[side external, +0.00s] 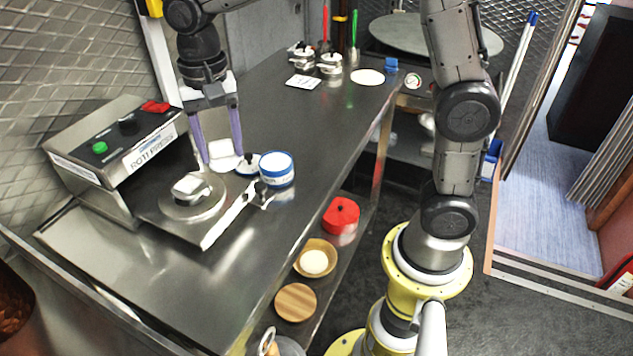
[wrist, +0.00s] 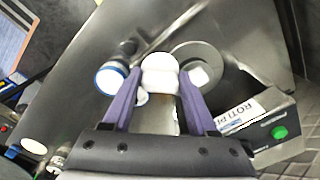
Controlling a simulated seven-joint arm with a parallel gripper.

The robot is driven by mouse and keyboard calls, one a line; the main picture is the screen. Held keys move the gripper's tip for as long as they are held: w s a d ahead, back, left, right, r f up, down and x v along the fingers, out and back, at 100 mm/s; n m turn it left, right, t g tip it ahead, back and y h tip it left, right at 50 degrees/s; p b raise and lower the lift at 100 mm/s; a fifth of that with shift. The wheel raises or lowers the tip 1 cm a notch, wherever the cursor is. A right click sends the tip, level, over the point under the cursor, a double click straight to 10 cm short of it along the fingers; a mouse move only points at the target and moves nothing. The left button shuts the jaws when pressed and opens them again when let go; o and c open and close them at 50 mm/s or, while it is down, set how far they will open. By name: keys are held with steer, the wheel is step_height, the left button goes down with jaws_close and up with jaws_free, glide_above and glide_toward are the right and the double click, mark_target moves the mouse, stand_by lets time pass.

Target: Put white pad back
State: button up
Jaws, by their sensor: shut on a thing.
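My gripper (side external: 222,152) has its two purple fingers shut on a white pad (side external: 221,149), held above the steel counter just behind the press plate. In the wrist view the white pad (wrist: 160,74) sits between the fingertips and looks rounded and lumpy. The roti press (side external: 130,150) stands on the left with a round metal plate (side external: 193,208). A white block-like piece (side external: 192,187) lies on that plate, and it also shows in the wrist view (wrist: 200,76). Whether the held pad touches anything below is hard to tell.
A blue-and-white tub (side external: 276,169) and a small white-and-blue round item (side external: 247,164) stand close to the right of my gripper. Metal pots (side external: 330,64) and a white disc (side external: 367,77) are at the far end. The counter (side external: 290,110) between is clear.

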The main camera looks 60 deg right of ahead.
steer(key=s+d+m, duration=0.4)
steer(key=s+d, duration=0.2)
steer(key=s, duration=0.6)
steer(key=s+d+m, duration=0.5)
steer(key=s+d, duration=0.1)
steer(key=s, duration=0.7)
steer(key=w+d+f, duration=0.1)
steer(key=w+f, duration=0.2)
steer(key=w, duration=0.1)
steer(key=w+d+f, duration=0.1)
steer(key=w+f, duration=0.2)
steer(key=w, duration=0.2)
steer(key=w+d+f, duration=0.1)
steer(key=w+f, duration=0.2)
steer(key=w, duration=0.1)
steer(key=shift+w+d+f, duration=0.2)
steer(key=shift+w+f, duration=0.3)
steer(key=shift+f, duration=1.55)
steer(key=shift+f, duration=0.1)
steer(key=o, duration=1.2)
